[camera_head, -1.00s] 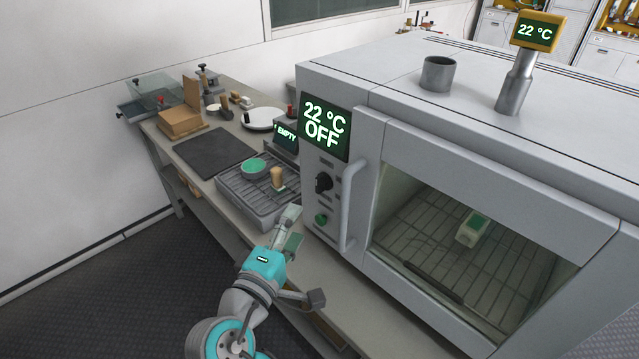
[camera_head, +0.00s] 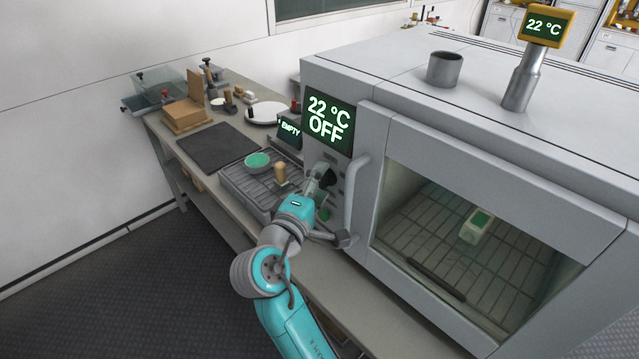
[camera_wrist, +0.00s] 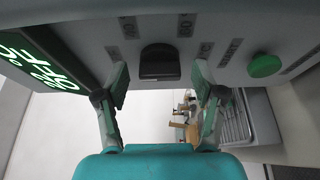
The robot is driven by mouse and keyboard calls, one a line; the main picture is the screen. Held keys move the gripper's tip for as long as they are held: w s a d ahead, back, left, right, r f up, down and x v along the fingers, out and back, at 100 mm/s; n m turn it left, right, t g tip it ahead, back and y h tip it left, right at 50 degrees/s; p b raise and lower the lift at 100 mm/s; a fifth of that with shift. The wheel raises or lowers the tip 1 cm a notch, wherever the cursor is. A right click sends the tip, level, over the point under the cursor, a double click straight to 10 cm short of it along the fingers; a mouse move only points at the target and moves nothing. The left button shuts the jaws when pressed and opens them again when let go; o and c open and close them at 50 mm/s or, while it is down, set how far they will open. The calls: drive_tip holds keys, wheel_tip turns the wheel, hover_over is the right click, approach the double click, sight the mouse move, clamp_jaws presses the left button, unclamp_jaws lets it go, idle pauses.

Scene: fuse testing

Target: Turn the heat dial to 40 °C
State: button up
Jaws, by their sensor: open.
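The black heat dial (camera_head: 327,176) is on the oven's front panel, below the display (camera_head: 328,119) reading "22 °C OFF". In the wrist view the dial (camera_wrist: 160,62) sits centred between and just beyond my two fingertips, with printed labels on either side. My gripper (camera_head: 322,178) is at the panel in front of the dial. In the wrist view my gripper (camera_wrist: 160,80) is open, with one finger on each side of the dial and no clear contact. In the head view my gripper partly hides the dial, and its pointer setting cannot be read.
The oven's door handle (camera_head: 355,205) stands out right of the dial, close to my wrist. A green button (camera_wrist: 264,66) is beside the dial. A rack (camera_head: 245,187) with a green dish (camera_head: 257,160) is left of my gripper. A white-and-green block (camera_head: 477,224) lies inside the oven.

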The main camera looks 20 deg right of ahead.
drive_tip(key=c, duration=1.1)
drive_tip(key=shift+c, duration=0.2)
drive_tip(key=shift+m, duration=0.4)
drive_tip(key=m+h, duration=0.1)
drive_tip(key=m, duration=0.3)
drive_tip(key=shift+f+m+t+h, duration=0.2)
drive_tip(key=shift+m+t+h, duration=0.2)
drive_tip(key=m+h, duration=0.1)
drive_tip(key=m, duration=0.2)
drive_tip(key=m+g+h, duration=0.1)
drive_tip(key=m+h, duration=0.1)
drive_tip(key=m, duration=0.2)
drive_tip(key=shift+w, duration=0.15)
drive_tip(key=shift+f+m, duration=0.1)
drive_tip(key=shift+m, duration=0.5)
drive_tip(key=o, duration=1.1)
